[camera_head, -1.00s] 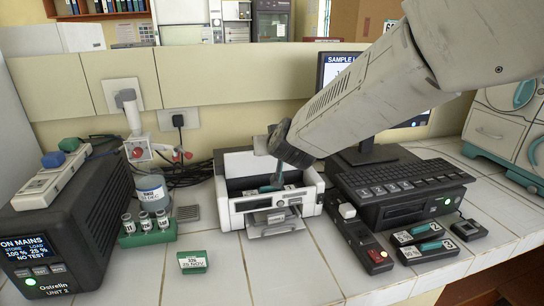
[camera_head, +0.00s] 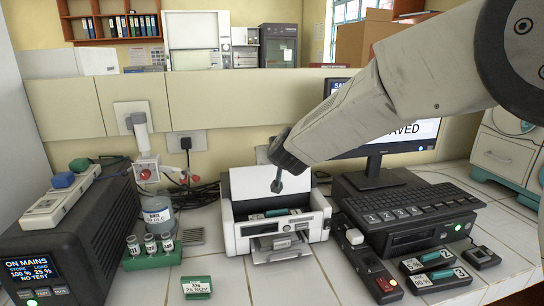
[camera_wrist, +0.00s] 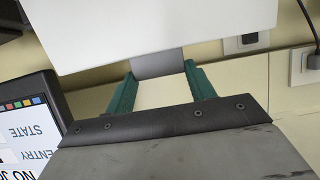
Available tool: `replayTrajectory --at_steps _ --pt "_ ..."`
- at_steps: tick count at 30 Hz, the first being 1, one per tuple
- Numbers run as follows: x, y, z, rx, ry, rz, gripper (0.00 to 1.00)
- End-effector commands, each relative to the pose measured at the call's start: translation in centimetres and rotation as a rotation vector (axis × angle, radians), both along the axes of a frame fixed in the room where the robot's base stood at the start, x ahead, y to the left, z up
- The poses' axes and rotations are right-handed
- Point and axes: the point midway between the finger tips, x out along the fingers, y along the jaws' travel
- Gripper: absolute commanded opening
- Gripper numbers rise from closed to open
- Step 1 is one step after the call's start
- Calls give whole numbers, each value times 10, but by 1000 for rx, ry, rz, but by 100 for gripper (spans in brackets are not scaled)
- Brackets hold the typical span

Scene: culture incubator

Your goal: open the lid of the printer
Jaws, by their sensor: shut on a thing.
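The white printer (camera_head: 240,238) stands on the tiled bench in the head view. Its white lid (camera_head: 245,183) stands raised at the back, and the dark inside of the printer shows. In the wrist view, the lid (camera_wrist: 150,25) fills the top. My gripper (camera_wrist: 160,78) has its two green fingers on either side of the grey tab (camera_wrist: 158,64) at the lid's edge, and is shut on it.
A dark computer with a keyboard (camera_head: 420,200) and a monitor (camera_head: 400,137) stand right of the printer. A green vial rack (camera_head: 150,258) and a black power unit (camera_head: 80,235) are on the left. A small green-based label stand (camera_head: 197,287) is in front.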

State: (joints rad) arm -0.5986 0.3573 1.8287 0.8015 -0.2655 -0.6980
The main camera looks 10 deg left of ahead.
Motion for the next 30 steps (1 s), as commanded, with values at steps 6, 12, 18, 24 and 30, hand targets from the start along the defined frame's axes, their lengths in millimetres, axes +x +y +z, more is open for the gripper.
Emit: replayTrajectory --at_steps 6,12,18,24,30 --pt "2 1 8 6 -15 -2 13" --pt "2 1 7 5 -12 -2 76" --pt "1 1 4 4 -7 -1 76" --pt "-11 -4 10 3 -7 0 76" --pt "-40 -16 25 4 -9 0 76"
